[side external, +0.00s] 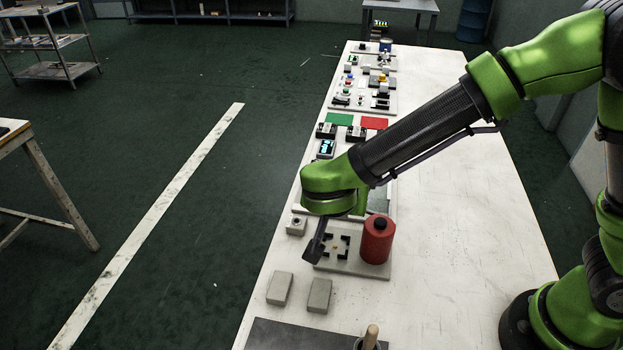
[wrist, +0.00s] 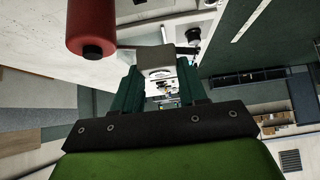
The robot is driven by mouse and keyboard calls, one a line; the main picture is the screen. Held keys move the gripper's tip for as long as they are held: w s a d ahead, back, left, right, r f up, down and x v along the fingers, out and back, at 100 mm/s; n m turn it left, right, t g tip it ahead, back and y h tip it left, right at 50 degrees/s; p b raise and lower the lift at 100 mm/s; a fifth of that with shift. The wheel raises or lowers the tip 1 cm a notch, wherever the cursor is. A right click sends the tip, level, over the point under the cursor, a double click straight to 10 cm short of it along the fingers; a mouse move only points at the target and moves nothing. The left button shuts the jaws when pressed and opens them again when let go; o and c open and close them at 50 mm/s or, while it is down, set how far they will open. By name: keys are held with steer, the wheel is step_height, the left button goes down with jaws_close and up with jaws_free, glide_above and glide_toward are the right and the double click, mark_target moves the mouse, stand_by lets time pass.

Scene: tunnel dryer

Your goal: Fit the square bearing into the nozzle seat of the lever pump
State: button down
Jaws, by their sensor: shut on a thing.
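The lever pump (side external: 352,267) is a pale base plate with a red cylinder with a black top (side external: 376,241). Beside the cylinder, black corner brackets form a square seat (side external: 337,246) with a small yellowish spot inside. My gripper (side external: 311,256) is tilted at the left edge of the plate, beside the seat. In the wrist view, a grey block (wrist: 156,56), apparently the square bearing, sits between the fingertips of my gripper (wrist: 160,75), which is shut on it. The side view does not show the block clearly. The red cylinder also shows at upper left in the wrist view (wrist: 92,30).
Two grey blocks (side external: 280,288) (side external: 319,295) lie in front of the pump. A small grey box (side external: 296,226) stands behind my gripper. A dark mat (side external: 285,335) and a wooden-handled thing (side external: 371,338) are at the front. The table's right side is clear.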

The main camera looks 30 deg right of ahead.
step_height(320, 180, down, 11)
steer(key=shift+r, duration=0.15)
steer(key=c, duration=0.5)
jaws_free()
steer(key=v, duration=1.1)
steer(key=shift+s+d+r+n+t+y, duration=0.25)
steer(key=shift+s+d+r+n+y, duration=0.85)
steer(key=shift+d+r, duration=1.85)
steer(key=shift+s+d+r+n+t+y, duration=0.2)
steer(key=shift+s+d+r+n+y, duration=0.35)
steer(key=shift+s+d+r+y, duration=2.25)
steer(key=shift+s+d+r+n+t, duration=0.3)
steer(key=shift+d+r+n, duration=0.9)
steer(key=shift+d, duration=3.4)
